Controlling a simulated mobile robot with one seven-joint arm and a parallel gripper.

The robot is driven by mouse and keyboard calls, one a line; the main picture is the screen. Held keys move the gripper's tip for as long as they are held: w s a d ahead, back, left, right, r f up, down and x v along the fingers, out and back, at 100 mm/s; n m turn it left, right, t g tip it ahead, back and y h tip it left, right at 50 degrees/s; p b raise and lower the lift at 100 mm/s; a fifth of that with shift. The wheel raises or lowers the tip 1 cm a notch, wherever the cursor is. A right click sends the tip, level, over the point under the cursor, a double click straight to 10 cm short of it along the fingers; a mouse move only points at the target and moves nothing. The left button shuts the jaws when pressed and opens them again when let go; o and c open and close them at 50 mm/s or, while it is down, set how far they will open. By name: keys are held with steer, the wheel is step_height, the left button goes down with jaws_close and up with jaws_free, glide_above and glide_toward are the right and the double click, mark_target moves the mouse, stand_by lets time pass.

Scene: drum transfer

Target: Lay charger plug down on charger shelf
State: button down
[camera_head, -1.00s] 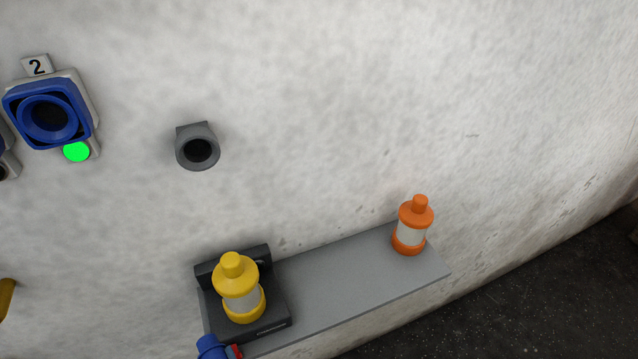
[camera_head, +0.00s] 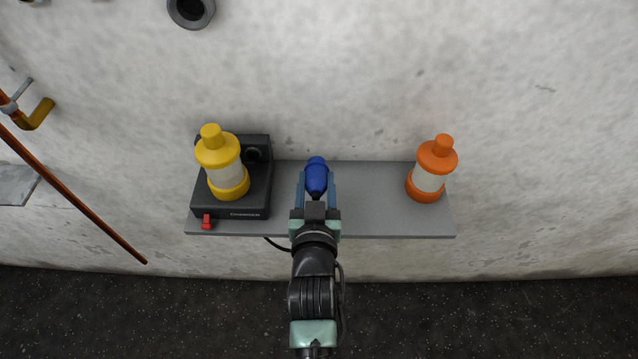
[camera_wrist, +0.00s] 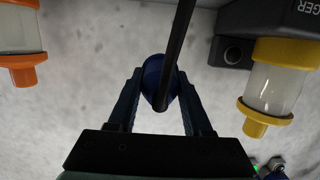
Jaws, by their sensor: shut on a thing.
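The blue charger plug (camera_head: 316,177) is held between the fingers of my gripper (camera_head: 316,190), over the middle of the grey charger shelf (camera_head: 375,200). I cannot tell whether the plug touches the shelf. In the wrist view the plug (camera_wrist: 158,80) sits between both fingers of my gripper (camera_wrist: 160,100), with a black cable (camera_wrist: 178,45) running across it. The black charger (camera_head: 258,185) stands on the left part of the shelf, with a yellow lantern (camera_head: 222,165) on it and a red switch (camera_head: 207,221) at its front.
An orange lantern (camera_head: 432,172) stands at the shelf's right end. The shelf is bare between my gripper and that lantern. A grey socket (camera_head: 191,10) is on the wall above.

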steer(key=shift+d+f+b, duration=0.1)
steer(key=shift+f+b, duration=2.7)
steer(key=shift+f, duration=0.5)
steer(key=shift+c, duration=1.2)
jaws_free()
steer(key=s+r+b, duration=0.1)
steer(key=s+r, duration=0.1)
steer(key=s, duration=1)
steer(key=shift+s+r, duration=0.3)
steer(key=shift+s, duration=0.1)
steer(key=shift+w+r, duration=0.1)
